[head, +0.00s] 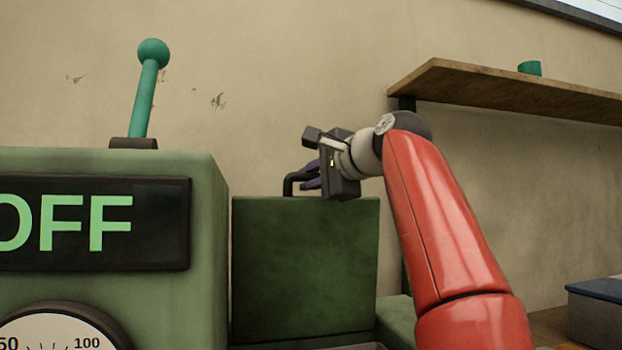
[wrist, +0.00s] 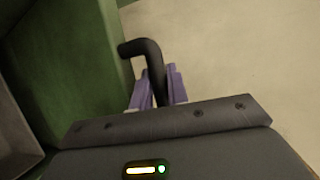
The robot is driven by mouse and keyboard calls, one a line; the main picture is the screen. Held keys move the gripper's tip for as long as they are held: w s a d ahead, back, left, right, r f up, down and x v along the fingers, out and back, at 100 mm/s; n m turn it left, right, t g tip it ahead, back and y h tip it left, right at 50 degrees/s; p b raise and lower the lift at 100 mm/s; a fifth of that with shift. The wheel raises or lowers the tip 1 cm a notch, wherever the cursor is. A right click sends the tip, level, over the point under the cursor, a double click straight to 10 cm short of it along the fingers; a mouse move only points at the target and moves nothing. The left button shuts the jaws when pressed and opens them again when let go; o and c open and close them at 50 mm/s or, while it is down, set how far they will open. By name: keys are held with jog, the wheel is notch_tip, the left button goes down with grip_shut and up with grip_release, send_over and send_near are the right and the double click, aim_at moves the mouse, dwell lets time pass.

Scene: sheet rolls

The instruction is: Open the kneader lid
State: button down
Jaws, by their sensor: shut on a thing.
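The kneader lid (head: 305,270) is a dark green panel that stands upright in the head view, to the right of the control box. It also shows in the wrist view (wrist: 70,70) at the left. A black bar handle (head: 290,184) sits at its top edge. In the wrist view the handle (wrist: 150,52) runs down between the purple fingers. My gripper (head: 310,176) is shut on the handle from the right. The finger tips are partly hidden by the handle and the gripper body.
A green control box (head: 210,230) with an OFF display (head: 160,225) and a teal lever (head: 145,100) stands at the left. A wooden shelf (head: 500,90) with a teal cup (head: 530,68) is on the wall at the right. A blue-topped box (head: 597,305) is at lower right.

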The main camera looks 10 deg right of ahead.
jog(key=shift+r, duration=0.2)
jog(key=c, duration=1.4)
grip_release()
jog(key=shift+f, duration=0.1)
jog(key=shift+o, duration=0.2)
jog(key=v, duration=0.8)
jog(key=shift+b, duration=0.35)
jog(key=shift+c, duration=0.4)
